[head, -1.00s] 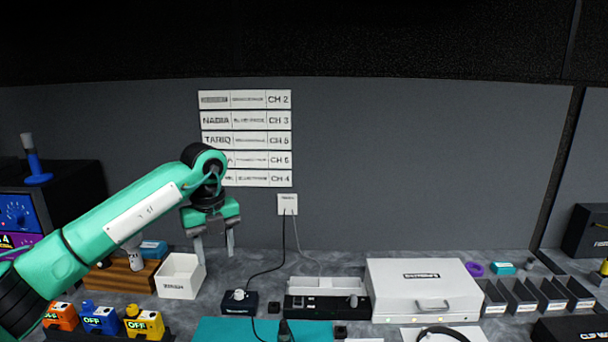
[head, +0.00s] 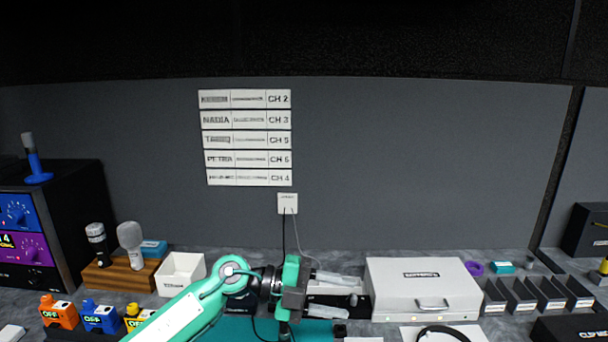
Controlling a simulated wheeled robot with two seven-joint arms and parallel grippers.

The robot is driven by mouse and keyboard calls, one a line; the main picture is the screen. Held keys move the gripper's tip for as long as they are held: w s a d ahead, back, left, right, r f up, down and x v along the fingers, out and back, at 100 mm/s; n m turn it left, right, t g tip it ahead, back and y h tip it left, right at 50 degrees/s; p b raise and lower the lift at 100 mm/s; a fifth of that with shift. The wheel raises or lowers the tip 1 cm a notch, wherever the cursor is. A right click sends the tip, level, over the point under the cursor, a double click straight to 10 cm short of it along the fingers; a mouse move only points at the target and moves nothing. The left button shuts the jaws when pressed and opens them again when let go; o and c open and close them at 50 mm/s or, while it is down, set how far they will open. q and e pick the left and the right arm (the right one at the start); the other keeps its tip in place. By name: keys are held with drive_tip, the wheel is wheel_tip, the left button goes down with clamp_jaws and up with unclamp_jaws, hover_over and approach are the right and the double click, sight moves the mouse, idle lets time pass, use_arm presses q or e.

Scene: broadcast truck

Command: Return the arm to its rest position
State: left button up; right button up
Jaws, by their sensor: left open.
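My left arm, teal and white, comes in from the bottom left in the head view. Its gripper (head: 346,296) points to the right, low over the desk. Its two pale fingers are spread apart, with nothing seen between them. It hides part of the black-and-white device (head: 356,301) behind it and part of the teal mat (head: 235,330). My right gripper is not in view.
A white case (head: 420,285) stands right of the gripper. A white bin (head: 181,272) and a wooden stand (head: 120,275) with microphones are at the left. Colored blocks marked OFF (head: 98,318) sit near the arm. Dark trays (head: 520,295) stand at the right.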

use_arm(q)
drive_tip(key=w+a+r+n+t, duration=0.2)
drive_tip(key=a+n+t, duration=0.7)
drive_tip(key=n+t, duration=0.95)
drive_tip(key=s+a+f+n+g+y, duration=0.1)
drive_tip(key=s+a+f+n+y, duration=0.2)
drive_tip(key=a+f+n+y, duration=0.4)
drive_tip(key=s+a+f+n+y, duration=0.2)
drive_tip(key=a+f+n+y, duration=0.3)
drive_tip(key=a+f+y, duration=0.4)
drive_tip(key=s+a+f+g, duration=0.1)
drive_tip(key=s+f+g, duration=0.35)
drive_tip(key=s, duration=0.35)
drive_tip(key=s+a+f+n+g, duration=0.1)
drive_tip(key=s+a+f+g, duration=0.1)
drive_tip(key=s+f+g, duration=0.5)
drive_tip(key=s+a+f+g, duration=0.1)
drive_tip(key=s+f, duration=0.4)
drive_tip(key=s, duration=0.5)
wheel_tip(320, 180, down, 30)
drive_tip(key=r+g, duration=0.1)
drive_tip(key=s+a+f+g, duration=0.1)
drive_tip(key=s+a+f, duration=0.2)
drive_tip(key=s+f, duration=1.7)
wheel_tip(320, 180, down, 2)
drive_tip(key=shift+s+f+g+b, duration=0.2)
drive_tip(key=shift+s+g+b, duration=0.1)
drive_tip(key=shift+b, duration=0.15)
